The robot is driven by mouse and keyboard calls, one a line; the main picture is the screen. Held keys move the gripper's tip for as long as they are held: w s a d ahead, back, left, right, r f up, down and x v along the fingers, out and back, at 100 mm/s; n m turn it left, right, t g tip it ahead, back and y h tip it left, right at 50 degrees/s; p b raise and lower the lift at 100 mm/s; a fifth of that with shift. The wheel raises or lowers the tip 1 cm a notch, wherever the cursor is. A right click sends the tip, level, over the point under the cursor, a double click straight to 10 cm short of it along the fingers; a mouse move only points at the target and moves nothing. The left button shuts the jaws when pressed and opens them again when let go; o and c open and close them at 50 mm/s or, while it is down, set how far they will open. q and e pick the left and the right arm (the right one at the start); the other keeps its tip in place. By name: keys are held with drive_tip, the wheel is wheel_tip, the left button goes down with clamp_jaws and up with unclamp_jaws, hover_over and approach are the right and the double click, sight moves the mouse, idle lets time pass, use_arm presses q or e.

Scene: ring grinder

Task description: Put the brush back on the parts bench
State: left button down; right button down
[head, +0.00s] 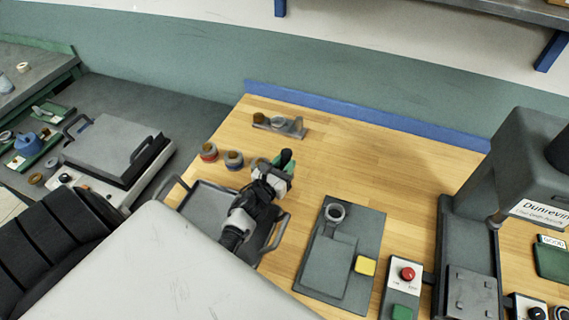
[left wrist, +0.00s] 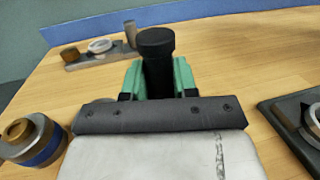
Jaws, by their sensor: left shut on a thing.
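My left gripper (head: 277,170) is over the wooden bench (head: 410,150), above the far right part of a grey tray with handles. In the left wrist view its green fingers (left wrist: 158,82) are shut on a dark, round-topped upright cylinder, which I take to be the brush (left wrist: 156,45). Only its upper end shows; its lower part is hidden behind the gripper. In the head view its dark top (head: 287,156) just shows at the fingers. I cannot tell whether its bottom touches the bench. My right gripper is not in view.
A holder with small parts (head: 278,124) stands near the blue back edge. Ring jars (head: 233,159) stand left of the gripper. A dark fixture plate (head: 340,255), a red-button box (head: 403,285) and a press (head: 470,230) are to the right. Wood between holder and press is clear.

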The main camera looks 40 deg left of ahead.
use_arm(q)
drive_tip(key=shift+f, duration=0.3)
drive_tip(key=c, duration=0.8)
unclamp_jaws()
drive_tip(key=shift+r, duration=0.1)
